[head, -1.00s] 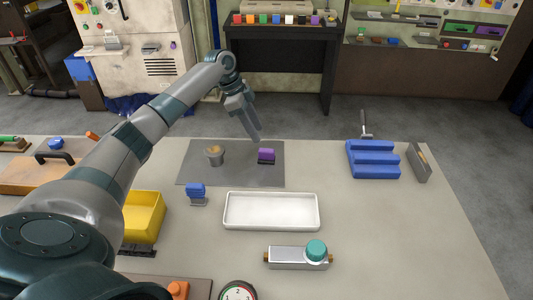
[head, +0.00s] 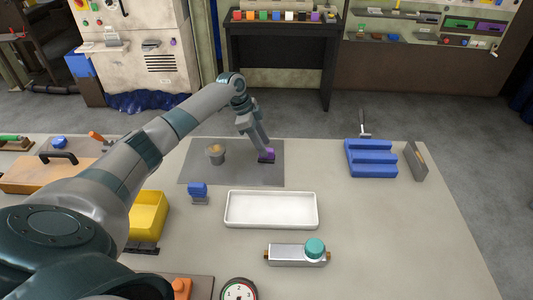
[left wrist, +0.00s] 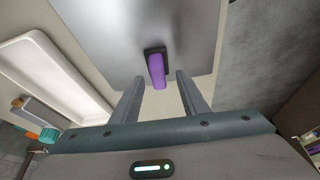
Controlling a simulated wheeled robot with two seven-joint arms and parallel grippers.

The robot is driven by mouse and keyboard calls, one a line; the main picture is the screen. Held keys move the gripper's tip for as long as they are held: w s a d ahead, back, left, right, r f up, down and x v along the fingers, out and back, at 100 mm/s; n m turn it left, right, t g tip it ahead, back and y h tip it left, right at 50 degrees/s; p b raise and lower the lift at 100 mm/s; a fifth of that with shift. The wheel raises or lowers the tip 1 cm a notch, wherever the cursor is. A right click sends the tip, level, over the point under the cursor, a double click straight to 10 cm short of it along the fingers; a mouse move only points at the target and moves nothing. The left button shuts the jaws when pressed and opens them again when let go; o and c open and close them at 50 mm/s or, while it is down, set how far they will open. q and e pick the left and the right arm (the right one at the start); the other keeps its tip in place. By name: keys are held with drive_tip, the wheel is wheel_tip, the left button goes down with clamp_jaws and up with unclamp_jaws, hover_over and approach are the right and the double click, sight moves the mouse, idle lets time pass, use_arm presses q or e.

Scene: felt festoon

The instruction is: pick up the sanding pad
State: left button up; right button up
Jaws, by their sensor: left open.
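The sanding pad (head: 267,155) is a small block with a purple grip on a dark base. It sits on the grey mat (head: 231,175) on the table, and the gripper partly covers it in the head view. In the left wrist view the purple sanding pad (left wrist: 157,70) lies ahead of and between the two fingers, with a gap on each side. My left gripper (head: 264,147) is open and right at the pad, pointing down; its spread fingers also show in the left wrist view (left wrist: 158,88). My right gripper is not in view.
A white tray (head: 271,224) and a blue-topped block (head: 198,192) lie nearer. A blue stepped block (head: 370,158) stands to the right. The table between mat and stepped block is clear.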

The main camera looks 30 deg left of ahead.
use_arm(q)
drive_tip(key=shift+p+x, duration=0.55)
drive_tip(key=shift+x, duration=1.15)
drive_tip(key=shift+s, duration=0.1)
clamp_jaws()
